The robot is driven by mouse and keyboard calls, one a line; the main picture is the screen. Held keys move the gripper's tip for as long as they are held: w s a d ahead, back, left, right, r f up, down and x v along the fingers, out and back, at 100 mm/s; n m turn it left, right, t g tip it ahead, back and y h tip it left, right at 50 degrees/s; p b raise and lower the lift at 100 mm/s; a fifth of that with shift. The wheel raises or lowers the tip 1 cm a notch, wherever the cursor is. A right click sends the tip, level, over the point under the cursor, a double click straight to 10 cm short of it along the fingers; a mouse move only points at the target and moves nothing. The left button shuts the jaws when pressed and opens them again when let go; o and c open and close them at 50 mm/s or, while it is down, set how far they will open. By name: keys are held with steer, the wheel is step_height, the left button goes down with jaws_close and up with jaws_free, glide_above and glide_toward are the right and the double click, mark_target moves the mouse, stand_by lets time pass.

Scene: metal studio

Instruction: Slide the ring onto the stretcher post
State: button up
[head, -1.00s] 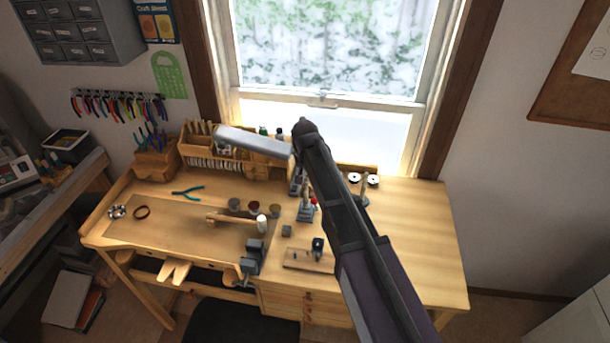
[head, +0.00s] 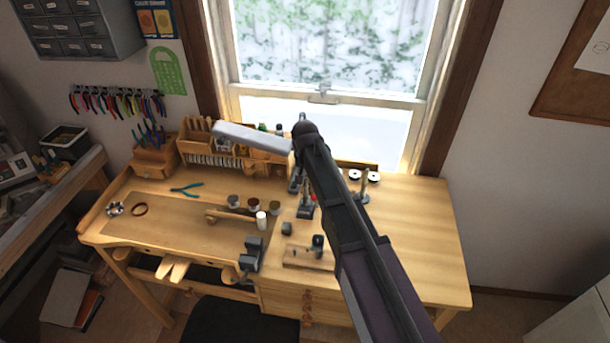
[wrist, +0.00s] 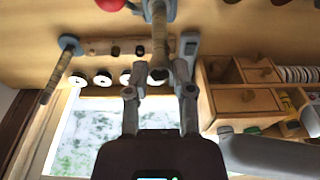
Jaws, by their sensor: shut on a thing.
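The stretcher post (wrist: 160,40) is tan and tapered in the wrist view, rising from a blue-grey base just beyond my fingertips. In the head view the stretcher (head: 307,199) stands on the bench behind my forearm, partly covered. My gripper (wrist: 159,88) has its two fingers on either side of the line of the post. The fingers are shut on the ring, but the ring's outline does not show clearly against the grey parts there. I cannot tell whether the ring is around the post tip or just short of it. In the head view my arm hides the gripper.
A second upright post (head: 363,187) stands to the right, with white reels (head: 372,177) behind it. A wooden organizer (head: 235,153) stands at the back left. A mallet (head: 261,221), small pots and pliers (head: 187,188) lie left. The bench's right side is clear.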

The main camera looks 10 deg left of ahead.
steer(key=shift+f+b, duration=0.6)
steer(key=shift+f, duration=0.1)
stand_by(0.4)
steer(key=o, duration=0.9)
stand_by(0.3)
steer(key=shift+r, duration=0.1)
